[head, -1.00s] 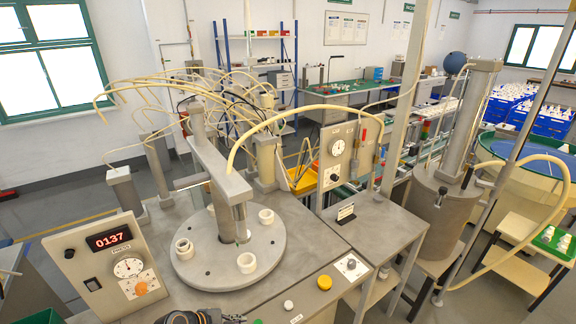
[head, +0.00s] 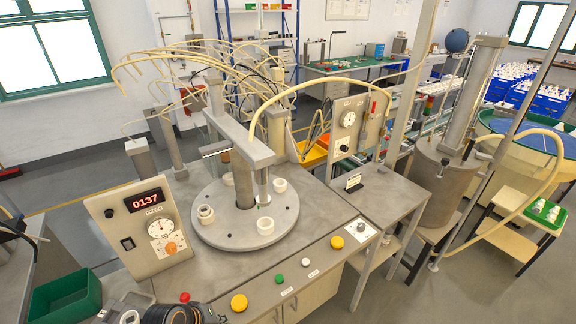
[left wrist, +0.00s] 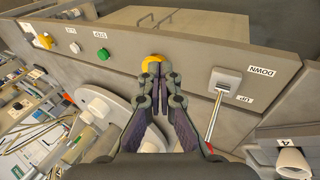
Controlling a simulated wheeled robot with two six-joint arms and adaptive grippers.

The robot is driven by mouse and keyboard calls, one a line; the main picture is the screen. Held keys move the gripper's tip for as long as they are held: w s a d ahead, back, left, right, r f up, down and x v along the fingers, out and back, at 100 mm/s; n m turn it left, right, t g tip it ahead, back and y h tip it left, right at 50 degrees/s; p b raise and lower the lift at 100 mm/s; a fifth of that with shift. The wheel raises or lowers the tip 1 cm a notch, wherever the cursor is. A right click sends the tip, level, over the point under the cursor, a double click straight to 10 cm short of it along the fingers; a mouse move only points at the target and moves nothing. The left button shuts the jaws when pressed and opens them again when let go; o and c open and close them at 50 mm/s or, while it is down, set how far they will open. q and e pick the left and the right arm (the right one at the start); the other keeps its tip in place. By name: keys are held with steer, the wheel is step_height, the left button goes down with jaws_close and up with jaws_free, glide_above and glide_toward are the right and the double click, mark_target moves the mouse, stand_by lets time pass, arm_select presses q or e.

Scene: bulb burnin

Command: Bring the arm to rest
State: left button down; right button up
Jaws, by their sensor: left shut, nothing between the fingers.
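My left gripper (left wrist: 157,78) is shut and empty in the left wrist view. Its fingertips overlap the yellow button (left wrist: 151,64) on the bench front; I cannot tell whether they touch it. In the head view that yellow button (head: 239,302) is near the bottom edge. A dark part of my left arm shows left of it, at the bottom edge. My right gripper is in neither view.
A lever with a red knob (head: 185,297) stands near the yellow button. Green (head: 279,279) and white (head: 305,261) buttons line the bench edge. The round turntable (head: 220,232) carries several white holders. A green bin (head: 66,300) is at lower left.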

arm_select(q)
steer(key=s+a+r+m+y, duration=0.4)
steer(key=s+a+r+m, duration=0.25)
steer(key=s+m, duration=0.2)
steer(key=s+a+f+n+g+b, duration=0.1)
steer(key=s+f+b, duration=0.15)
steer(key=f, duration=1.35)
steer(key=s+a+f+g+b, duration=0.1)
steer(key=f+b, duration=0.2)
steer(key=f, duration=1.3)
steer(key=s+a+f+g+b, duration=0.1)
steer(key=s+f+b, duration=0.3)
steer(key=s+f, duration=1.4)
step_height(320, 180, down, 2)
steer(key=shift+a+f+b, duration=0.2)
steer(key=shift+a+b, duration=0.05)
steer(key=shift+b, duration=0.1)
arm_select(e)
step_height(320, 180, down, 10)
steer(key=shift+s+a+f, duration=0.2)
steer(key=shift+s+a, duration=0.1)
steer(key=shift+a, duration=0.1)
